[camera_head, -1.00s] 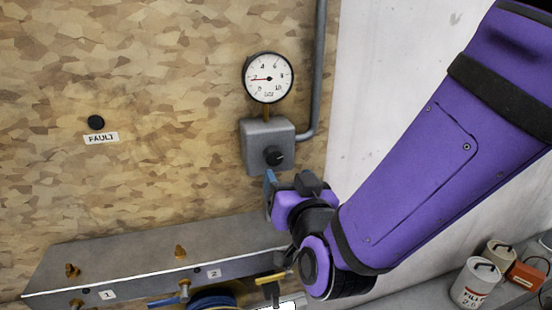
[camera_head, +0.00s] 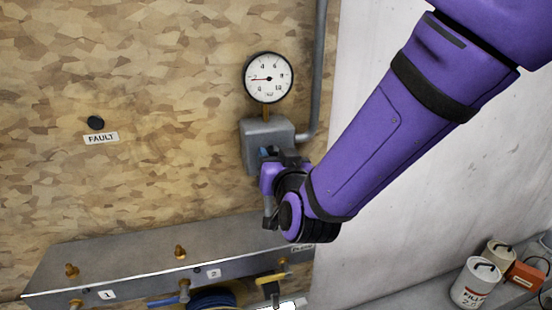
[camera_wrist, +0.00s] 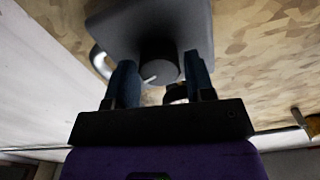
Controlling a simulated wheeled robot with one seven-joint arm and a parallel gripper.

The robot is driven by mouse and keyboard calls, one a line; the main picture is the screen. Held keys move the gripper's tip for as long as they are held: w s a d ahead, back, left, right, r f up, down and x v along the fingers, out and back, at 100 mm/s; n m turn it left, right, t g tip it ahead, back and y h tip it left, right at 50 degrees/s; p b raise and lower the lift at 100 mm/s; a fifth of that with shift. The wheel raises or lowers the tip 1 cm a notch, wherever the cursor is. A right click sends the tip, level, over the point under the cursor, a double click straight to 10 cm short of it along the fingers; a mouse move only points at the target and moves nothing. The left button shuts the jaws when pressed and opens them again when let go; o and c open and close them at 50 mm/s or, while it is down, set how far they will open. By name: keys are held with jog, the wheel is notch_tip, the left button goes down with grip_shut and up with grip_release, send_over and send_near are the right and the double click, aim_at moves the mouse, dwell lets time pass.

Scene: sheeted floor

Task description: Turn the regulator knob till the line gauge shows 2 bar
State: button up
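The line gauge (camera_head: 268,78) is a round white dial on the wooden panel. Its red needle points left, at about the 2 mark. Below it is the grey regulator box (camera_head: 254,132). The dark regulator knob (camera_wrist: 158,62) with a white pointer line shows in the wrist view; in the head view my gripper hides it. My gripper (camera_head: 270,154) is at the front of the box. In the wrist view, its two blue fingers (camera_wrist: 160,66) stand open on either side of the knob, with a visible gap at each side.
A grey pipe (camera_head: 318,80) runs up from the box's right side. A dark round FAULT lamp (camera_head: 96,122) is at left. Below is a metal shelf (camera_head: 140,262) with brass fittings and a blue hose (camera_head: 212,299). Cans (camera_head: 476,285) stand at lower right.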

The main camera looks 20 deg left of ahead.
jog(key=c, duration=0.5)
jog(key=shift+m, duration=1)
jog(key=o, duration=0.9)
jog(key=shift+d, duration=0.1)
jog(key=v, duration=1)
jog(key=shift+s+d, duration=0.25)
jog(key=shift+s, duration=0.05)
